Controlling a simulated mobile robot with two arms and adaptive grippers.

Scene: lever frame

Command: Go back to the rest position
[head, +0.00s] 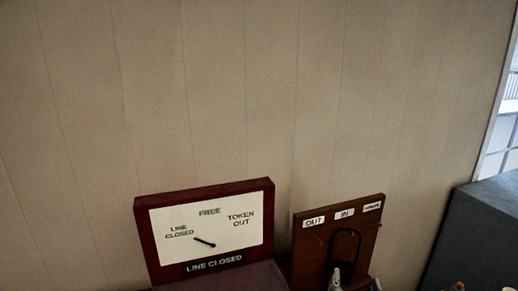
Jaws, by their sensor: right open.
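A dark-red framed indicator (210,225) with a white face stands at the bottom centre-left. Its face reads LINE CLOSED, FREE and TOKEN OUT, with a short black needle at the middle and a LINE CLOSED plate below. To its right is a brown wooden board (310,250) with labels OUT, IN and a third one too small to read. A dark arch-shaped part stands on the board's front. My right gripper (356,283) shows only its fingertips at the bottom edge, apart and in front of the board. Whether it touches anything is unclear. My left gripper is out of view.
A beige panelled wall (250,90) fills the back. A dark grey cabinet (480,230) stands at the right, below a bright window (508,125). A small pale object is cut off at the bottom right edge. The area before the wall above the devices is clear.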

